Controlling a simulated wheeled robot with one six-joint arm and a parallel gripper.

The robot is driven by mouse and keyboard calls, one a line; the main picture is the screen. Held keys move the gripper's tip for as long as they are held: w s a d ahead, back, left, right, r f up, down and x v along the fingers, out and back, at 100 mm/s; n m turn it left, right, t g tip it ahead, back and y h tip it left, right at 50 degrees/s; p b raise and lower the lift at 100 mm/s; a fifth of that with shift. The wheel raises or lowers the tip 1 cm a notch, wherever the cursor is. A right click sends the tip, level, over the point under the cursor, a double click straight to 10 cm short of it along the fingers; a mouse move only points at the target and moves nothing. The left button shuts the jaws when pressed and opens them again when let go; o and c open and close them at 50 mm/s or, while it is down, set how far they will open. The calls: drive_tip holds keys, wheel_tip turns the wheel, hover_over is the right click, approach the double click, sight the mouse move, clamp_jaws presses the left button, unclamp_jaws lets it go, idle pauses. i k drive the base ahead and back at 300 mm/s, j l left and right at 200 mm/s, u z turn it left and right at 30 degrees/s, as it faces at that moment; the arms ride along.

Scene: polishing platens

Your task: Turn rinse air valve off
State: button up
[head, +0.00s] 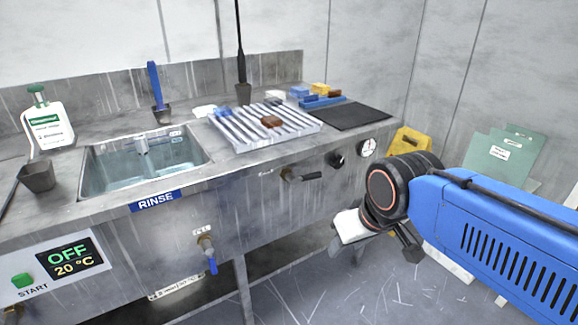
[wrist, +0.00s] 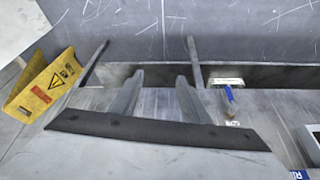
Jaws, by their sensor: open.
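A brass valve with a blue lever (head: 208,254) sticks out of the bench front below the RINSE sign (head: 156,201). Its lever hangs down, and the small label above it is too small to read surely. The blue lever also shows in the wrist view (wrist: 229,94), right of my fingers. My gripper (wrist: 159,79) is open and empty, its two grey fingers apart in front of the bench. In the head view my gripper is right of the valve, well apart from it and partly hidden by my wrist.
A sink (head: 100,190) and ribbed rack (head: 250,137) are on top. A yellow floor sign (head: 410,143) stands right. The floor before the bench is mostly clear.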

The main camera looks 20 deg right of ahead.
sight(307, 177)
drive_tip(key=k+u, duration=0.25)
drive_tip(key=u, duration=0.15)
drive_tip(key=k+j+u, duration=0.15)
drive_tip(key=u, duration=0.25)
drive_tip(key=k, duration=0.1)
